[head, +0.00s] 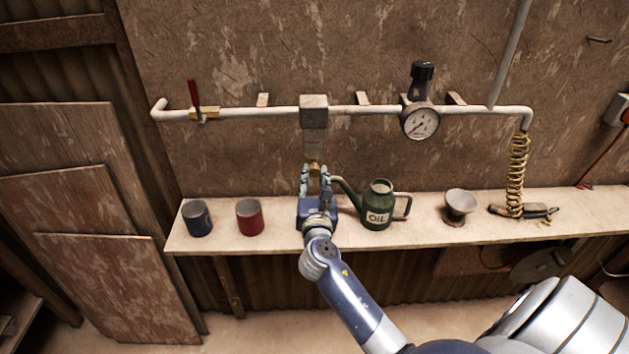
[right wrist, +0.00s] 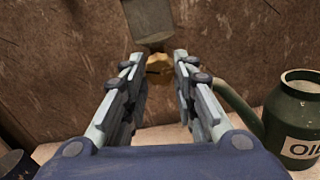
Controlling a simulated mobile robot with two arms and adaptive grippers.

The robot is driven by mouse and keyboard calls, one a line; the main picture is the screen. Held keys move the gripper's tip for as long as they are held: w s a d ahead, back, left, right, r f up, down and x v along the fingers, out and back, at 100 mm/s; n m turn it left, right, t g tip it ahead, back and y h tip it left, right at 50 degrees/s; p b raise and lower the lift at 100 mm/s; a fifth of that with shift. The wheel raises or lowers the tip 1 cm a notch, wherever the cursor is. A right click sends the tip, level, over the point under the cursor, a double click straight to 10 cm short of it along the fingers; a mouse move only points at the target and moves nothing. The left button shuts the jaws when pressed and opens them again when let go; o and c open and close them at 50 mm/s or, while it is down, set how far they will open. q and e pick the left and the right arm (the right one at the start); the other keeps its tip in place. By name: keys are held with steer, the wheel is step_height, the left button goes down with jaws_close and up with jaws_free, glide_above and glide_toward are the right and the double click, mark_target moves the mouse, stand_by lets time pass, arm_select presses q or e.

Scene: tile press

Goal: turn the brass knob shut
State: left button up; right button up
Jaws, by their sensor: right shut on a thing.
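The brass knob (head: 314,169) sits at the bottom of a clear bowl (head: 314,146) under a grey block on the wall pipe. My right gripper (head: 315,172) reaches up to it from below, with one finger on each side, and is shut on the knob. How far the knob is turned cannot be told. My left gripper is not in view.
A green oil can (head: 378,207) stands just right of my gripper, its spout close to the fingers. A red tin (head: 249,217) and a blue tin (head: 197,218) stand to the left on the shelf (head: 280,241). A gauge (head: 420,121) hangs on the pipe (head: 250,111).

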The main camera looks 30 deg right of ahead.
steer(key=m+b, duration=0.1)
steer(key=m, duration=0.2)
steer(key=shift+m, duration=0.4)
steer(key=m+b, duration=0.1)
steer(key=m, duration=0.2)
steer(key=shift+m, duration=0.3)
steer(key=m+b, duration=0.1)
steer(key=m, duration=0.3)
steer(key=shift+a+b, duration=0.1)
steer(key=shift+b, duration=0.25)
steer(key=shift+r+m+b, duration=0.1)
steer(key=shift+m+b, duration=0.25)
steer(key=shift+m, duration=0.85)
steer(key=o, duration=1.1)
steer(key=shift+c, duration=0.2)
